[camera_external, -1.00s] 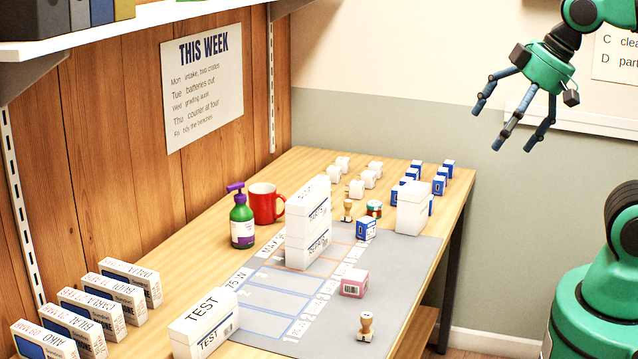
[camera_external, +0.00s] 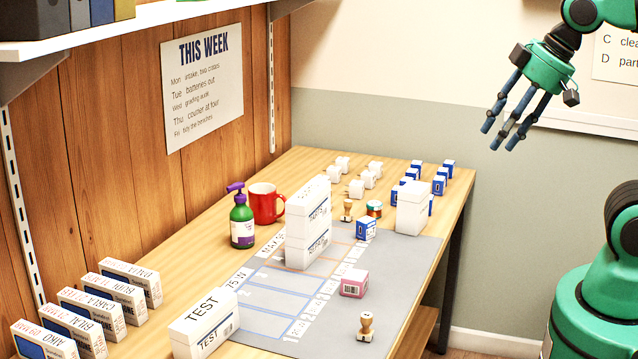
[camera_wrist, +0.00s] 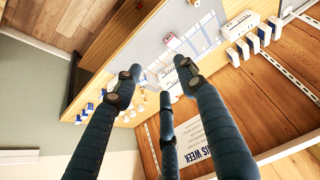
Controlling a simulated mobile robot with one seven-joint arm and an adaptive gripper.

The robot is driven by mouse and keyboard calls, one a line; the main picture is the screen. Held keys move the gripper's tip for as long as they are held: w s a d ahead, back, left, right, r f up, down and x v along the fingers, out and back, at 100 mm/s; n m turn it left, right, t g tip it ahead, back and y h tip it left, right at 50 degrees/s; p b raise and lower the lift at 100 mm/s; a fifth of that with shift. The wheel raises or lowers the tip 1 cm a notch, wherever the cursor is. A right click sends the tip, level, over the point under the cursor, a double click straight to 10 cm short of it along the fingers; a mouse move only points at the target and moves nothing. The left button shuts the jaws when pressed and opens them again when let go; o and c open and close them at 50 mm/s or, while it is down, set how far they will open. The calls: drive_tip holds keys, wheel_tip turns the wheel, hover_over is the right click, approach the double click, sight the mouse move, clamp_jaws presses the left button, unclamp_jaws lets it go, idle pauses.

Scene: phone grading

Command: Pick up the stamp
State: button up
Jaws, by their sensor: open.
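Two wooden stamps show in the external view. One stamp (camera_external: 366,326) stands upright on the near right part of the grey mat (camera_external: 400,262). Another stamp (camera_external: 347,210) stands upright toward the back, beside a small round tin (camera_external: 374,209). My gripper (camera_external: 503,140) is open and empty, high in the air to the right of the table and far from both stamps. In the wrist view its three dark fingers (camera_wrist: 160,85) are apart, with nothing between them. I cannot make out a stamp in the wrist view.
White TEST boxes (camera_external: 204,323) and a tall white stack (camera_external: 307,225) stand on the table. A pink box (camera_external: 353,283) lies between the stamps. A red mug (camera_external: 265,204) and green pump bottle (camera_external: 242,222) stand behind. The mat around the near stamp is clear.

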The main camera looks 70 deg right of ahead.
drive_tip(key=n+g+p, duration=0.2)
drive_tip(key=g+p, duration=0.2)
drive_tip(key=p, duration=0.4)
hover_over(364, 308)
drive_tip(key=s, duration=0.2)
wheel_tip(364, 308, down, 21)
drive_tip(key=shift+w+f, duration=0.15)
drive_tip(key=shift+w+f+b, duration=0.15)
drive_tip(key=shift+f+b, duration=0.1)
drive_tip(key=shift+f, duration=1.15)
drive_tip(key=shift+w+f+b, duration=0.2)
drive_tip(key=shift+f+b, duration=0.05)
drive_tip(key=shift+f, duration=1.2)
drive_tip(key=shift+w+f+b, duration=0.15)
drive_tip(key=shift+f+b, duration=0.1)
drive_tip(key=shift+f, duration=1.15)
drive_tip(key=shift+f, duration=0.1)
